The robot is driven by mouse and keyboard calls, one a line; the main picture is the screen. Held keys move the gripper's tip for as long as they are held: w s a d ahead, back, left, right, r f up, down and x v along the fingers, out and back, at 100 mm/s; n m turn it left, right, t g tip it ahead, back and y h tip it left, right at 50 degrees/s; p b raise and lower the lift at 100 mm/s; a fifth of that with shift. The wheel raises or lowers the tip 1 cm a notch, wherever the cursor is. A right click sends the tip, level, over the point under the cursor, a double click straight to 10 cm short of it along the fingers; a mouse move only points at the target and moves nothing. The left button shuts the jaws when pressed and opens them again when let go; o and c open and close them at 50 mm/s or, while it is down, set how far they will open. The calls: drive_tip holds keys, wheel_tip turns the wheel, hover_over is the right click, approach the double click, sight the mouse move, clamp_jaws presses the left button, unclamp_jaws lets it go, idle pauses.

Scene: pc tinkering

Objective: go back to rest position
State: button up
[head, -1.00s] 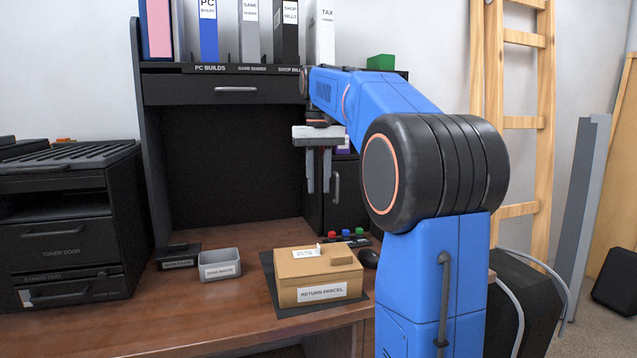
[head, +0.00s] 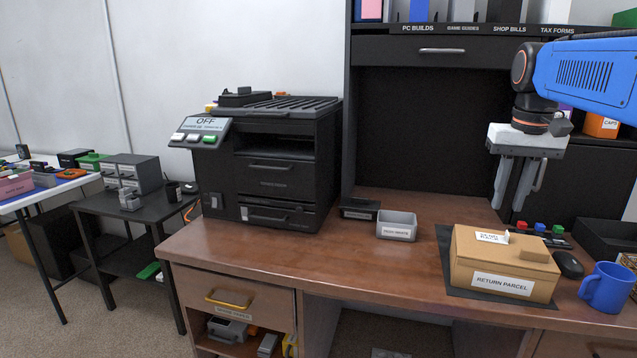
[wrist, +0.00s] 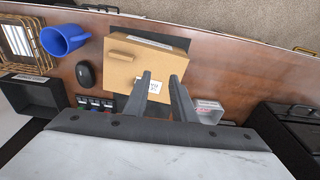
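My gripper (head: 515,208) hangs pointing down from my blue arm, above the desk at the right of the head view. Its two grey fingers are apart with nothing between them. In the wrist view my gripper (wrist: 165,82) is also open, with the fingers reaching over the cardboard return parcel. The return parcel (head: 505,264) sits closed on a dark mat on the wooden desk, below and in front of my gripper. It also shows in the wrist view (wrist: 140,60).
A grey tray (head: 397,226) and a blue mug (head: 607,287) stand on the desk (head: 290,262). A black mouse (head: 568,264) lies beside the parcel. A black printer (head: 265,165) stands at the left. A dark side table (head: 140,208) stands farther left.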

drive_tip(key=s+a+f+n+t, duration=0.1)
drive_tip(key=s+a+f, duration=0.4)
drive_tip(key=s+f, duration=0.5)
drive_tip(key=s+a+f+n+t, duration=0.2)
drive_tip(key=s+a+f, duration=0.4)
drive_tip(key=s+f, duration=0.5)
wheel_tip(320, 180, down, 2)
drive_tip(key=shift+f, duration=0.15)
idle(0.4)
